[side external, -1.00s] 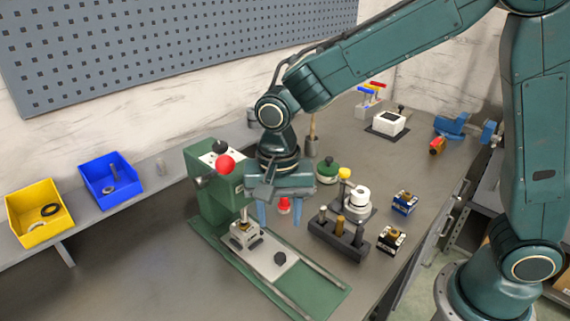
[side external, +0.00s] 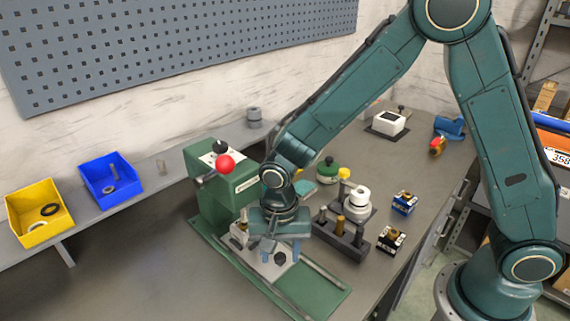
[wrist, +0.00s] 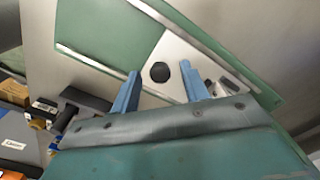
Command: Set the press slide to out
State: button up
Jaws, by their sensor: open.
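The green press (side external: 212,205) stands with its red ball lever (side external: 225,164) raised to the side. Its pale slide plate (side external: 266,270) lies between rails on the green bed (side external: 312,292), with bare bed in front of it. A black knob (side external: 280,258) stands on the plate; it also shows in the wrist view (wrist: 160,72). My gripper (side external: 280,251) points down over the plate, its blue fingers open on either side of the knob. In the wrist view the open fingers (wrist: 160,86) show nothing between them but the knob and plate. My gripper partly hides the fixture on the plate.
A dark rack with upright pegs (side external: 340,236) stands close to the right of the press bed. Small boxed parts (side external: 391,240) lie beyond it. Yellow (side external: 40,212) and blue (side external: 110,180) bins sit on the left ledge. The bench front left is clear.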

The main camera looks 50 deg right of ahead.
grip_shut()
jog(key=s, duration=1.3)
jog(key=shift+s, duration=0.3)
grip_release()
jog(key=shift+r, duration=0.2)
notch_tip(320, 180, up, 14)
jog(key=shift+f, duration=0.25)
dwell(0.5)
